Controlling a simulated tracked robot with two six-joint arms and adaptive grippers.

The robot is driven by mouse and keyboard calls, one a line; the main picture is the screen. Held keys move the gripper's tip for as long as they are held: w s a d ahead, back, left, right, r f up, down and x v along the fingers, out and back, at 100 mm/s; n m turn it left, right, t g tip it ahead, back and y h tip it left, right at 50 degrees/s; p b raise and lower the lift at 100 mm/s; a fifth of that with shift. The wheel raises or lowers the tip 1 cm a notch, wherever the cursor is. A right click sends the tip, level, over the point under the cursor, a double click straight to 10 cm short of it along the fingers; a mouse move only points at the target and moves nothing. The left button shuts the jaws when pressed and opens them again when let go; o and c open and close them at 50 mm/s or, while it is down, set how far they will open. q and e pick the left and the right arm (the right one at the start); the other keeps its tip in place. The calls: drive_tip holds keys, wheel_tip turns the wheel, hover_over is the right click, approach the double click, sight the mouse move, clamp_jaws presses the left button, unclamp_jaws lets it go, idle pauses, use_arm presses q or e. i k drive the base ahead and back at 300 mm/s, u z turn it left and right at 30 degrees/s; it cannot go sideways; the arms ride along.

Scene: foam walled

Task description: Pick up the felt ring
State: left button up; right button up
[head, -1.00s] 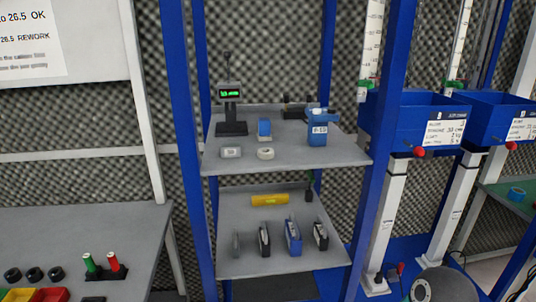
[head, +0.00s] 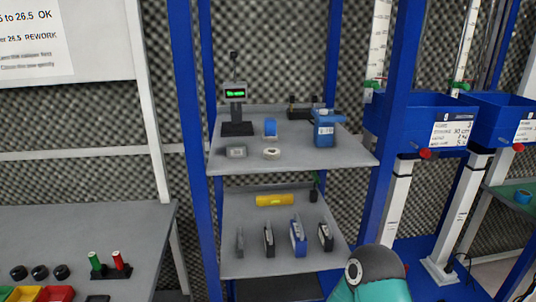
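A small whitish ring (head: 271,153), which looks like the felt ring, lies flat near the front edge of the upper grey shelf (head: 330,157). A small grey box-like piece (head: 236,152) lies to its left, apart from it. A blue item (head: 270,128) stands behind it. Neither of my grippers is in view. Only a rounded grey and teal part of my own arm shows at the bottom right, well below and apart from the ring.
The upper shelf also holds a display on a stand (head: 236,115) and a blue container (head: 323,130). The lower shelf holds a yellow cylinder (head: 275,200) and several upright items. Blue posts (head: 196,150) flank the shelves. A grey table (head: 120,225) stands left.

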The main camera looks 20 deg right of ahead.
sight(271, 153)
drive_tip(key=z, duration=0.1)
drive_tip(key=k, duration=1.1)
drive_tip(key=z, duration=0.45)
drive_tip(key=i, duration=0.95)
